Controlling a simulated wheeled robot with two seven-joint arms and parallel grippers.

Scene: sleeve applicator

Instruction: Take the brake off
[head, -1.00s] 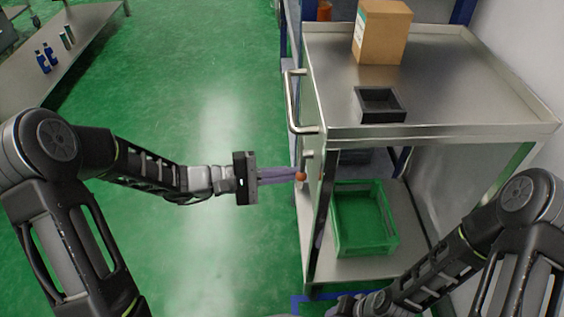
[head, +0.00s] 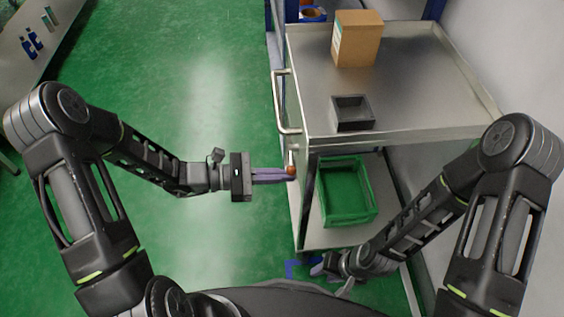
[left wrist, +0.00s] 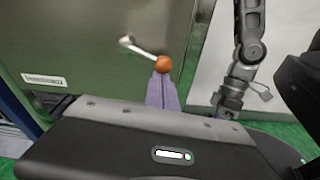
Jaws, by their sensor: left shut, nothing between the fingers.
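The brake lever is a short grey bar (left wrist: 139,47) with an orange ball knob (left wrist: 164,64), on the side of the metal trolley. In the head view the knob (head: 291,170) sits below the trolley's handle. My left gripper (head: 288,175) is shut and empty, its purple fingertips right at the knob. In the left wrist view the fingers (left wrist: 162,86) lie together just below the knob; whether they touch it I cannot tell. My right gripper (head: 318,268) is low near the trolley's front bottom edge, partly hidden by its own arm.
The trolley's top (head: 420,85) carries a cardboard box (head: 357,40) and a small black tray (head: 352,113). A green crate (head: 345,216) stands on its lower shelf. A vertical handle (head: 277,103) sticks out on the left. Green floor is clear left of the trolley; a wall is on the right.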

